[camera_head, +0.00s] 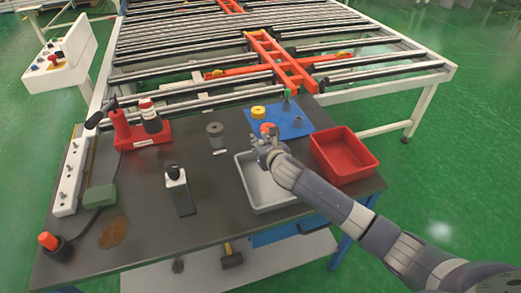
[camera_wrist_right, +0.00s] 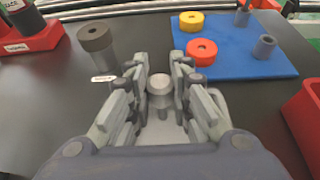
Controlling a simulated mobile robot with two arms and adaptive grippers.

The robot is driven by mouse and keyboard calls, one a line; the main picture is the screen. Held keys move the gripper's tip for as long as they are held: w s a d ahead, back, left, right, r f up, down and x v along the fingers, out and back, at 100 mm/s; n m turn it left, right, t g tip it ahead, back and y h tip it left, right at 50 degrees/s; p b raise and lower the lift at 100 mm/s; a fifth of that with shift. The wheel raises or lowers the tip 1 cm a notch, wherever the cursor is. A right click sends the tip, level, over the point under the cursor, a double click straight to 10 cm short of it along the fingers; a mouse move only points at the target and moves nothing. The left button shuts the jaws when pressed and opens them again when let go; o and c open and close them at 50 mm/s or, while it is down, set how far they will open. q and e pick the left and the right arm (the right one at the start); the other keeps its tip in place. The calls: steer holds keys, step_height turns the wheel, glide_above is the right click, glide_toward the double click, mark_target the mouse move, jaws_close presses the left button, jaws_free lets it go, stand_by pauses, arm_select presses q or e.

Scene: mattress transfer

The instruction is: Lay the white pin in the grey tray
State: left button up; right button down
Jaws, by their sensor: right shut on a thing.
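My right gripper (camera_head: 264,148) is over the far part of the grey tray (camera_head: 246,186). In the right wrist view its fingers (camera_wrist_right: 160,92) are shut on the white pin (camera_wrist_right: 160,83), whose round pale end shows between them. The pin's lower part is hidden by the fingers, and I cannot tell whether it touches the tray. In the head view the hand hides the pin. My left gripper is not in view.
A blue mat (camera_wrist_right: 247,60) behind the tray holds a yellow ring (camera_wrist_right: 191,21), an orange ring (camera_wrist_right: 202,51) and grey pegs. A red bin (camera_head: 343,155) stands right of the tray.

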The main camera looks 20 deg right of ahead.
steer(key=shift+f, duration=1.75)
steer(key=c, duration=1.5)
jaws_free()
steer(key=shift+f, duration=0.1)
steer(key=shift+o, duration=0.2)
steer(key=shift+s, duration=0.1)
steer(key=v, duration=1.2)
steer(key=shift+r, duration=0.2)
